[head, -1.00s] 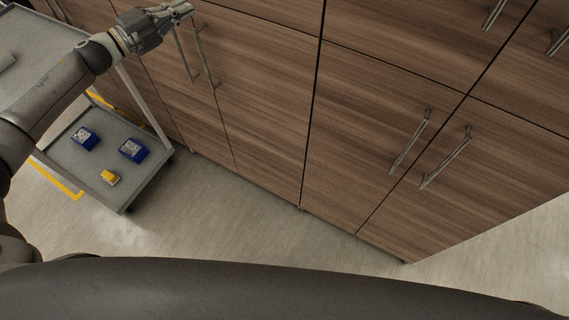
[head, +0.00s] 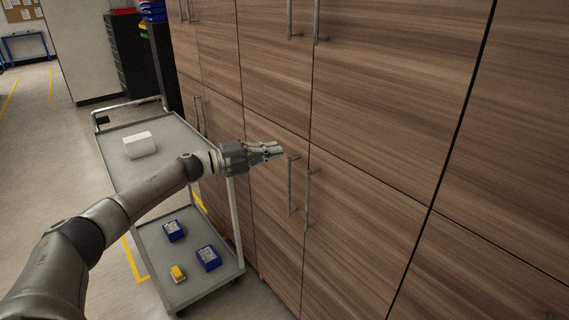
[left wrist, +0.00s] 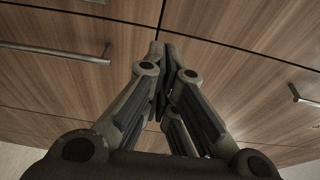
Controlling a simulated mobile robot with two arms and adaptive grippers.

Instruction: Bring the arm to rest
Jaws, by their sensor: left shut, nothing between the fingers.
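My left arm comes in from the left in the head view, stretched out to the right. My left gripper (head: 279,150) is shut and empty, close in front of the wooden cabinet doors (head: 380,135) and just left of a pair of upright bar handles (head: 291,187). In the left wrist view its fingers (left wrist: 162,50) are together and point at the cabinet fronts, with a bar handle (left wrist: 60,52) off to the left. I cannot tell whether the fingertips touch the wood. My right gripper is not in view.
A grey two-level cart (head: 112,137) stands beside the cabinets, under and behind my arm. It carries a white box (head: 140,145) on top, and two blue boxes (head: 208,258) and a yellow item (head: 178,273) below. Open floor (head: 40,165) lies to the left.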

